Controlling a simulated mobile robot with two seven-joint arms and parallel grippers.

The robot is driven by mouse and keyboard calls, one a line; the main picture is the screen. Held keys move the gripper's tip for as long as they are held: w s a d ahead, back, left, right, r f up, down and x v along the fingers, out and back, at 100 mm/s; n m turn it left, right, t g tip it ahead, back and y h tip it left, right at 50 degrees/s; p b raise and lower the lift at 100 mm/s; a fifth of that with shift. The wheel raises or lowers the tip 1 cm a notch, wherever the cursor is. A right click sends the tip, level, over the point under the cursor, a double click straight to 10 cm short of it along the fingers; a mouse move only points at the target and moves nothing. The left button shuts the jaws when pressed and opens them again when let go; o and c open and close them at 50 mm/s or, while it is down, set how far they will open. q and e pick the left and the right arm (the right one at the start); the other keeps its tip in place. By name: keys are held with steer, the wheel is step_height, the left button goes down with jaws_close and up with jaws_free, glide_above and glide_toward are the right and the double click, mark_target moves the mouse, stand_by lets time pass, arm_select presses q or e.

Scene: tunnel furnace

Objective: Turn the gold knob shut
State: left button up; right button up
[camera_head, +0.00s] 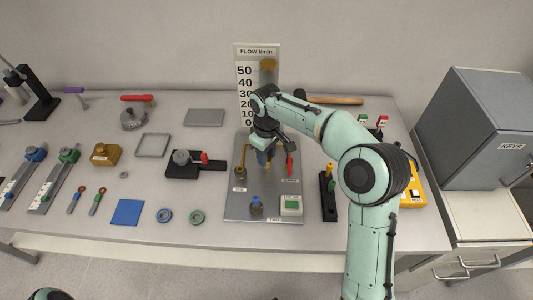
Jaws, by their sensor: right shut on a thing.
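My right gripper (264,160) points down at the middle of the flow panel (232,205), between brass pipe fittings. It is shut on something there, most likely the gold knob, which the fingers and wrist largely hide. How far the knob is turned cannot be seen. Behind it stands the flow scale (242,70), marked in l/min, with a gold float (268,65) high up, a little above the 50 mark. My left gripper is not in view.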

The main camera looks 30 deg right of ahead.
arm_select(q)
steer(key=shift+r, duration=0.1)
arm_select(e)
steer(key=shift+m, duration=0.3)
steer(key=m+p, duration=0.1)
steer(key=m, duration=0.3)
steer(key=shift+r+m, duration=0.1)
steer(key=shift+m, duration=0.2)
steer(key=m+p, duration=0.1)
steer(key=m, duration=0.4)
steer(key=m+p, duration=0.1)
steer(key=m, duration=0.5)
steer(key=shift+m, duration=0.4)
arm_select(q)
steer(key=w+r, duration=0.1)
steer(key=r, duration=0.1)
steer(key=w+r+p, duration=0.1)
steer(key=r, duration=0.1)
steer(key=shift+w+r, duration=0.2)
arm_select(e)
steer(key=m, duration=0.5)
steer(key=o, duration=1)
steer(key=shift+o, duration=0.2)
